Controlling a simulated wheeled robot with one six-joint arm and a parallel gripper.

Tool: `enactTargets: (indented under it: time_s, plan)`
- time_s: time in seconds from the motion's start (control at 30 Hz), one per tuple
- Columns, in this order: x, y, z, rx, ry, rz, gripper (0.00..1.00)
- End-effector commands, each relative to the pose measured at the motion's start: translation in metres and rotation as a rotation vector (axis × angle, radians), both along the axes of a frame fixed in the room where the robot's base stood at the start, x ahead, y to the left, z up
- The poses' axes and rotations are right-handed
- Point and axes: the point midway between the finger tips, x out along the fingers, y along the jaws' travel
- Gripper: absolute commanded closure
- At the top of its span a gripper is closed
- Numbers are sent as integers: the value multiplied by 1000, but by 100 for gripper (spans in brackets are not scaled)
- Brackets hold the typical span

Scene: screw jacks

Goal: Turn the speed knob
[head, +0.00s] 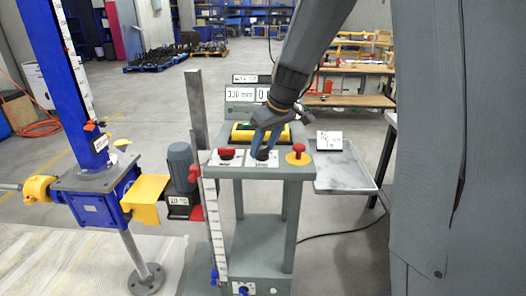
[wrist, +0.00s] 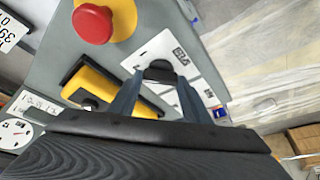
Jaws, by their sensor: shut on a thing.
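The speed knob (wrist: 160,71) is a dark round knob on a white labelled plate on the grey control stand. It also shows in the head view (head: 262,155), at the middle of the stand's front edge. My gripper (wrist: 158,88) has its two bluish fingers around the knob, one on each side, and is shut on it. In the head view my gripper (head: 264,143) reaches down onto the knob from above right. The fingers and palm cover part of the knob and its plate, so its pointer cannot be read.
A red emergency button on a yellow base (head: 298,154) stands close to the right of the knob. A red knob (head: 226,153) is to the left. A yellow-framed box (head: 262,132) and display (head: 262,93) are behind. A blue screw jack (head: 98,195) and motor (head: 180,165) stand left.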

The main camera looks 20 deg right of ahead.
Motion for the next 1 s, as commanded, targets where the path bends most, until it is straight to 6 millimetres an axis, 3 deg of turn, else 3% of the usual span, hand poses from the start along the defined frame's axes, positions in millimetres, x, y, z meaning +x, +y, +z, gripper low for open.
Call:
enactTargets:
  time_s: [0.53, 0.57, 0.67, 1.0]
  plan:
    - [0, 0, 0, -1, 0, 22, 79]
    - [0, 0, 0, 0, 0, 22, 55]
    - [0, 0, 0, 0, 0, 22, 38]
    - [0, -1, 2, 0, 0, 22, 38]
